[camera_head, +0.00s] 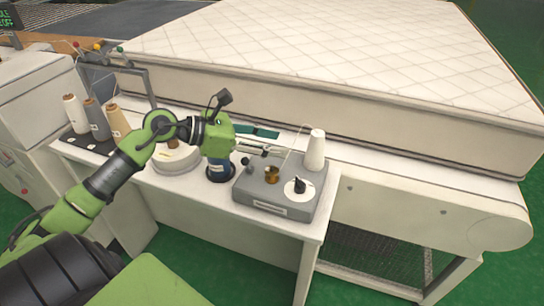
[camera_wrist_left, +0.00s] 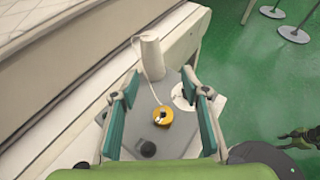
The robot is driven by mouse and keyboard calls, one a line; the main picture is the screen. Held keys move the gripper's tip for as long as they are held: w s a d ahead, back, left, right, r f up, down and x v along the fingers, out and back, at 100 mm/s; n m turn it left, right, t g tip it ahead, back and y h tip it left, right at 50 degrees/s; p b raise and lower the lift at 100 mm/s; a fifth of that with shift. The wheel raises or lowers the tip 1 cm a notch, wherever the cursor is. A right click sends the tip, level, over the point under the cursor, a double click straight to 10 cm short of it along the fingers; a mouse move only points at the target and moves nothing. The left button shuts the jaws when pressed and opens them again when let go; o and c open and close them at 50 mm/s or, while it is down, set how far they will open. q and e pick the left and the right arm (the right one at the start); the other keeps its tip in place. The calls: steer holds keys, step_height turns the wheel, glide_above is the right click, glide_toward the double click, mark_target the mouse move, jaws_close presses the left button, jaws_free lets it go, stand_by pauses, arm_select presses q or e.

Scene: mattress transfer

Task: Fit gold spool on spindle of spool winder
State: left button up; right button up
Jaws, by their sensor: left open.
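The small gold spool (camera_head: 271,174) stands upright on top of the grey spool winder (camera_head: 252,190), near its middle. It also shows in the left wrist view (camera_wrist_left: 163,117), as a gold ring with a dark centre. I cannot tell whether the dark centre is the spindle or how far down the spool sits. My left gripper (camera_head: 272,144) is open, with its teal-padded fingers reaching over the winder. In the left wrist view its fingers (camera_wrist_left: 159,80) lie to either side of the spool, apart from it.
A white thread cone (camera_head: 315,150) stands at the winder's back. A white disc (camera_head: 291,190) with a black knob and another dark knob (camera_head: 248,166) flank the spool. The mattress (camera_head: 360,60) lies behind.

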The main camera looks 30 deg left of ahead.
mark_target(272, 166)
arm_select(q)
steer(key=shift+r, duration=1.6)
